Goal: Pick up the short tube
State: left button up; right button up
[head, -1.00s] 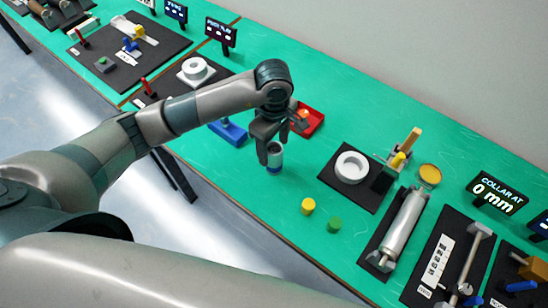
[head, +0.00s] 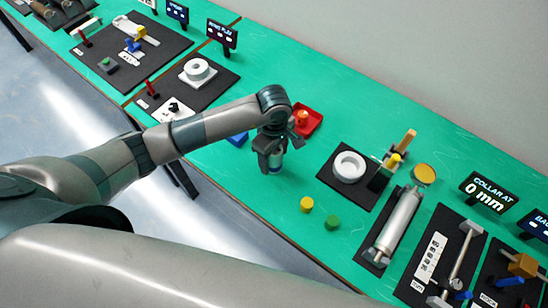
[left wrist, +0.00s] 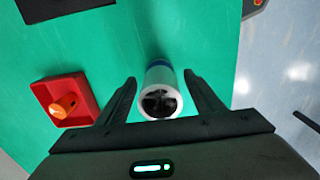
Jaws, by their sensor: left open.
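The short tube (left wrist: 160,98) is pale grey-white with a blue band and a dark hollow end. In the left wrist view it stands between the two spread fingers of my left gripper (left wrist: 160,82), with green gap showing beside it. In the head view the tube (head: 275,166) is upright on the green table, its upper part mostly hidden by my left gripper (head: 270,158), which comes down over it. The gripper is open; I cannot tell whether a finger touches the tube. My right gripper is not in view.
A red tray (head: 307,121) with an orange piece lies just behind the tube. A blue object (head: 237,138) is partly hidden by my arm. Yellow (head: 306,204) and green (head: 333,222) cylinders stand in front right. A black mat with a white ring (head: 349,166) is to the right.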

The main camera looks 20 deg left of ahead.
pick_arm(q)
jog(key=c, duration=1.4)
jog(key=shift+o, duration=0.2)
jog(key=shift+r, duration=0.15)
jog(key=shift+w+r+b, duration=0.1)
jog(key=shift+r+b, duration=0.4)
jog(key=shift+b, duration=0.05)
notch_tip(320, 180, up, 2)
jog(key=shift+r+b, duration=0.1)
jog(key=shift+b, duration=0.7)
jog(key=s+d+r+b, duration=0.1)
jog(key=d+r+b, duration=0.4)
jog(key=d, duration=0.6)
jog(key=shift+d+r, duration=0.35)
jog(key=shift+r, duration=0.95)
jog(key=shift+s, duration=0.1)
